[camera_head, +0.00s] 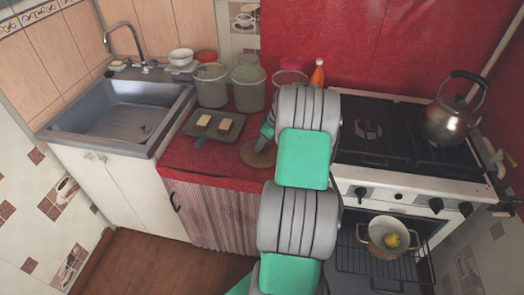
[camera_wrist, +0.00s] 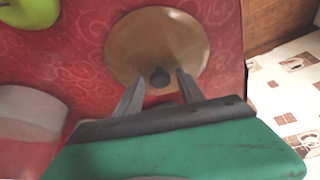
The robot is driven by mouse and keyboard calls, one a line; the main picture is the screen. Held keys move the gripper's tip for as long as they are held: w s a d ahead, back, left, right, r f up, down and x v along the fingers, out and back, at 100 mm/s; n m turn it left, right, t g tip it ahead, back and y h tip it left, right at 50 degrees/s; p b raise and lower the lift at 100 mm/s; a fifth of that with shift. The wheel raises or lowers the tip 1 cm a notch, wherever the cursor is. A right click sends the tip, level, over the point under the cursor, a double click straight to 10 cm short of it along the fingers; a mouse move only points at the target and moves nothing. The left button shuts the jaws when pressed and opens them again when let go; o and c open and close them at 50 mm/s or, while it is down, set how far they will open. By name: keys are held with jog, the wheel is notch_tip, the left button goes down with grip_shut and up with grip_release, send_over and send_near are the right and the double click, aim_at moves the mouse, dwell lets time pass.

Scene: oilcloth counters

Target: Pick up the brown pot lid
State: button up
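The brown pot lid (camera_wrist: 155,38) lies on the red oilcloth counter in the wrist view, a round disc with a small dark knob (camera_wrist: 160,77) at its middle. In the head view the lid (camera_head: 257,154) shows partly behind my arm. My gripper (camera_wrist: 159,82) is over the lid, its two fingers apart on either side of the knob. The fingers are open; I cannot tell whether they touch the lid. In the head view my arm hides most of the gripper.
Two clear containers (camera_head: 248,92) and a tray with two bread-like pieces (camera_head: 202,121) stand left of the lid. An orange bottle (camera_head: 317,73) is behind my arm. The stove with a kettle (camera_head: 452,115) is right. A pot (camera_head: 388,237) sits on the open oven rack. A green round thing (camera_wrist: 30,12) shows in the wrist view.

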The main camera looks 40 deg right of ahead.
grip_shut()
dwell(1.1)
